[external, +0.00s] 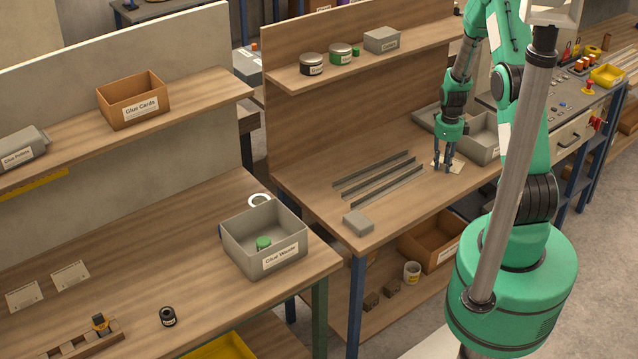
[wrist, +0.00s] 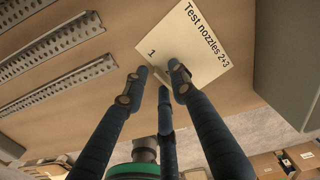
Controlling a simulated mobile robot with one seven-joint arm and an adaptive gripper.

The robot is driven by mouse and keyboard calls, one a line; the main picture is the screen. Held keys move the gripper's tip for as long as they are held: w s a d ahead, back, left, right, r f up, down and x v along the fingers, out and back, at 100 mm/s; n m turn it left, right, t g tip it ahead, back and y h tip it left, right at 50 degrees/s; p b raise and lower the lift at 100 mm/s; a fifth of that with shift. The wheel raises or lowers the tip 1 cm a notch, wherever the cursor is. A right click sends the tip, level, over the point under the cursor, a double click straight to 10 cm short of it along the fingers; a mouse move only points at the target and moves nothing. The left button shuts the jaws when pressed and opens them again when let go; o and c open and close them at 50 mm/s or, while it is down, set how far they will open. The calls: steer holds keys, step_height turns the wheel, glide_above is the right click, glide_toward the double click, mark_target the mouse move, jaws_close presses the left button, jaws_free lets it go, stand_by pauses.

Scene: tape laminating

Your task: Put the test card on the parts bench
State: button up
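The test card (wrist: 196,45) is a cream card printed "Test nozzles 2+3" and "1". In the external view the card (external: 455,164) lies at the right part of the middle bench (external: 345,225), partly hidden by my gripper. My gripper (external: 443,165) points down at the card's left side. The fingers look open. I cannot tell whether any tip touches the card. No bench in view carries a readable "parts" label.
Several metal rails (external: 380,175) and a grey box (external: 358,222) lie left of the card. A grey bin (external: 487,140) stands close on its right. A "Glue Waste" bin (external: 283,262) stands on the left bench (external: 190,225), which has free room. A shelf (external: 370,52) overhangs the back.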

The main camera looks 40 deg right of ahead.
steer(key=shift+r, duration=0.15)
step_height(320, 180, up, 12)
steer(key=p, duration=0.1)
stand_by(0.8)
stand_by(0.4)
